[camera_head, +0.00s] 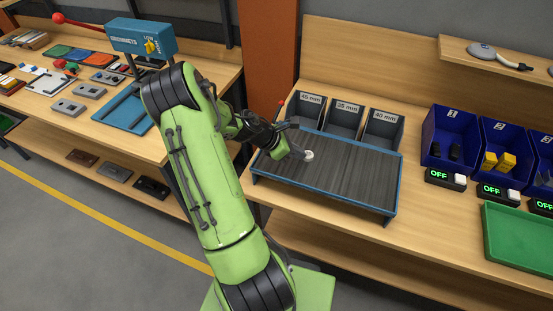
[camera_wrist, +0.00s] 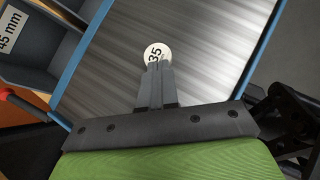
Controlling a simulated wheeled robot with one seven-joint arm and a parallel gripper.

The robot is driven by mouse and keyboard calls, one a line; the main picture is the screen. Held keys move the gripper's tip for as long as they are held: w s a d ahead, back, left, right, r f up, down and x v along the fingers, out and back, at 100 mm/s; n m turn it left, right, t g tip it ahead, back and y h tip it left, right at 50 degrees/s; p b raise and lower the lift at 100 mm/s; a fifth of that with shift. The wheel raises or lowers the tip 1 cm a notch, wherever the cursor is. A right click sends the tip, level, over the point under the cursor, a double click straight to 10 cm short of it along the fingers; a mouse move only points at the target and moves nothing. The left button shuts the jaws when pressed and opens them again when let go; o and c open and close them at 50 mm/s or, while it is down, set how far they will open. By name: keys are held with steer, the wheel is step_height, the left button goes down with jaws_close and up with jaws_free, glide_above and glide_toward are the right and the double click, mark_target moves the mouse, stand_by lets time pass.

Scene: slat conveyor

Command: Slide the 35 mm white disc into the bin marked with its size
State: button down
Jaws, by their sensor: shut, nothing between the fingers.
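The white disc (camera_head: 308,155) lies on the grey slat conveyor (camera_head: 350,180), toward its left part. In the wrist view the disc (camera_wrist: 156,54) shows the number 35. My gripper (camera_wrist: 158,66) is shut and empty, with its fingertips at the disc's near edge; I cannot tell if they touch it. In the head view my gripper (camera_head: 303,154) is just left of the disc. Behind the conveyor stand three grey bins: the 45 mm bin (camera_head: 307,110), the 35 mm bin (camera_head: 344,120) in the middle and the 40 mm bin (camera_head: 381,130) on the right.
A blue frame (camera_head: 322,201) edges the conveyor. Right of it are blue bins (camera_head: 451,137) with small parts, OFF switch boxes (camera_head: 445,178) and a green tray (camera_head: 520,236). The conveyor right of the disc is clear. A red-tipped lever (camera_wrist: 12,96) is near the 45 mm bin.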

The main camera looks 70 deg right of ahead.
steer(key=s+d, duration=0.1)
steer(key=d, duration=0.1)
steer(key=s+d, duration=0.1)
steer(key=d, duration=0.1)
steer(key=shift+s+f+p, duration=0.3)
steer(key=s, duration=0.1)
steer(key=s+d, duration=0.1)
steer(key=s, duration=0.2)
steer(key=shift+s+d, duration=0.25)
steer(key=shift+d, duration=0.15)
steer(key=shift+w+d, duration=0.1)
steer(key=shift+w, duration=0.1)
